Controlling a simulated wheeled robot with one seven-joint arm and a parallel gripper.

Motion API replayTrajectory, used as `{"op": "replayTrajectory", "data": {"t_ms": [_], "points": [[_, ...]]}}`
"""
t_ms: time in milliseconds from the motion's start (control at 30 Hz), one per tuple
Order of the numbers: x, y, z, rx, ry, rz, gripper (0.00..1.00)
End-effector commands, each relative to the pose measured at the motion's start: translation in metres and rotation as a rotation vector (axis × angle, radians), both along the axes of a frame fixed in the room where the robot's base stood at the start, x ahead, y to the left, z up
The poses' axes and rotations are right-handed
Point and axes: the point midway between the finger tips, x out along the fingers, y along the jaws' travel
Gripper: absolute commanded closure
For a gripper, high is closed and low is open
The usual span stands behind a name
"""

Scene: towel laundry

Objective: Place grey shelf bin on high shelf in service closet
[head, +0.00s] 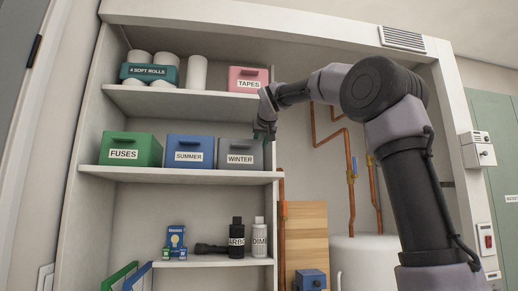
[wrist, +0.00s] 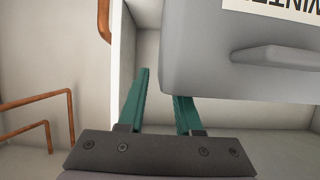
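The grey shelf bin (head: 240,148), labelled WINTER, sits at the right end of the middle shelf (head: 180,174). In the wrist view the grey bin (wrist: 240,65) is upside down and fills the upper right, with its front handle showing. My gripper (head: 265,128) is at the bin's upper right corner. Its two teal fingers (wrist: 160,100) are apart. The right one in the wrist view passes behind the bin's rim and its tip is hidden; the left one is outside the bin's side. I cannot tell whether either touches. The high shelf (head: 190,101) is above.
The high shelf holds rolls in a teal bin (head: 150,72), a white roll (head: 196,72) and a pink TAPES bin (head: 248,79). Blue SUMMER (head: 189,150) and green FUSES (head: 131,149) bins stand left of the grey bin. Copper pipes (head: 312,125) run to the right.

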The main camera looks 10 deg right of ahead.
Motion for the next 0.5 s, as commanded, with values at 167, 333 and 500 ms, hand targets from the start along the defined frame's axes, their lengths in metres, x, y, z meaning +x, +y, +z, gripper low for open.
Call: {"op": "replayTrajectory", "data": {"t_ms": [167,333,500], "points": [[-0.038,0.0,0.017,-0.002,-0.004,-0.002,0.66],[-0.069,0.0,0.029,0.0,-0.003,-0.001,0.66],[-0.086,0.0,0.036,0.0,-0.001,0.0,0.66]]}}
